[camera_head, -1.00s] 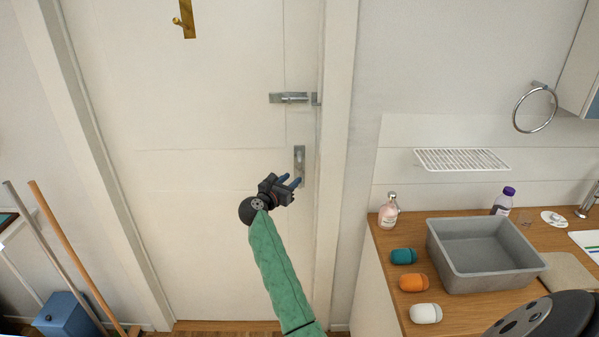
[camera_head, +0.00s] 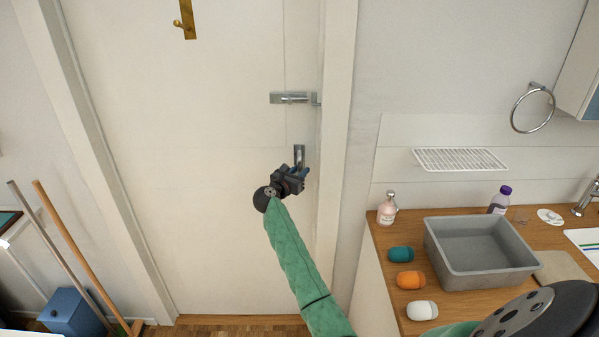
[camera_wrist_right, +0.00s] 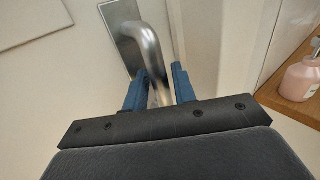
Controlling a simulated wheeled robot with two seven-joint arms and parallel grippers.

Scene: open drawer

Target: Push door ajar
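The white door (camera_head: 220,200) fills the middle of the head view and looks closed in its frame. A metal handle (camera_head: 299,154) sits near its right edge; the right wrist view shows its bent lever (camera_wrist_right: 152,45) and plate. My right gripper (camera_head: 301,171) is at the handle, its arm rising from below. In the right wrist view its two blue fingers (camera_wrist_right: 160,88) stand apart, one on each side of the lever. I cannot tell whether they touch it. A metal latch (camera_head: 290,98) is above the handle. My left gripper is not in view.
A wooden counter (camera_head: 382,262) with a grey basin (camera_head: 480,282), a pink bottle (camera_head: 387,210) and several small items stands right of the door. Broom sticks (camera_head: 75,250) and a blue bin (camera_head: 73,313) stand at the left. Floor before the door is clear.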

